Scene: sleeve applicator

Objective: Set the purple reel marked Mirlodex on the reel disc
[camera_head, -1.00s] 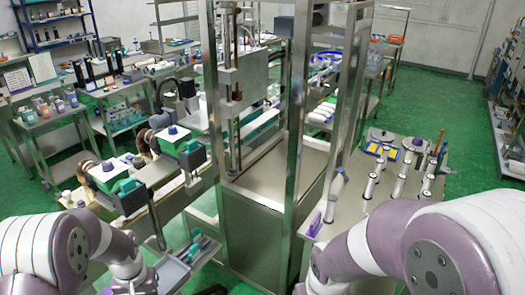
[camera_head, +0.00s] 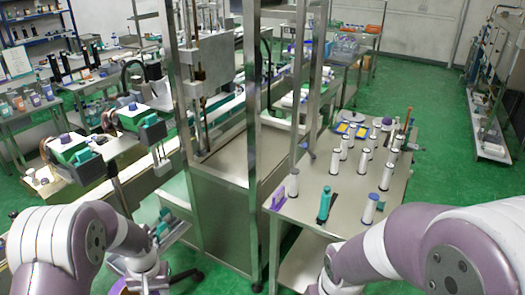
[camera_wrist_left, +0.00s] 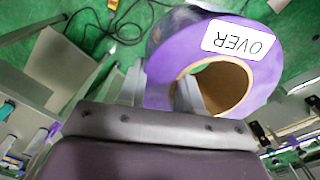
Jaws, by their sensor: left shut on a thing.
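A purple reel (camera_wrist_left: 262,75) with a brown cardboard core fills the upper right of the left wrist view. A white label on its face reads "OVER", upside down; I see no Mirlodex mark. My left gripper (camera_wrist_left: 160,90) is shut on the reel's wall, with one finger inside the core hole and the other outside. In the head view my left gripper (camera_head: 142,281) is low at the bottom left, with a sliver of purple (camera_head: 117,288) beside it. My right gripper is below the picture; only its arm shows. I cannot pick out the reel disc.
A tall steel frame (camera_head: 254,150) stands in the middle. At right, a steel table (camera_head: 312,222) carries several white cylinders, a teal bottle (camera_head: 324,204) and yellow-blue trays. Machines with green-and-white units (camera_head: 78,150) stand at left. Green floor is open at back right.

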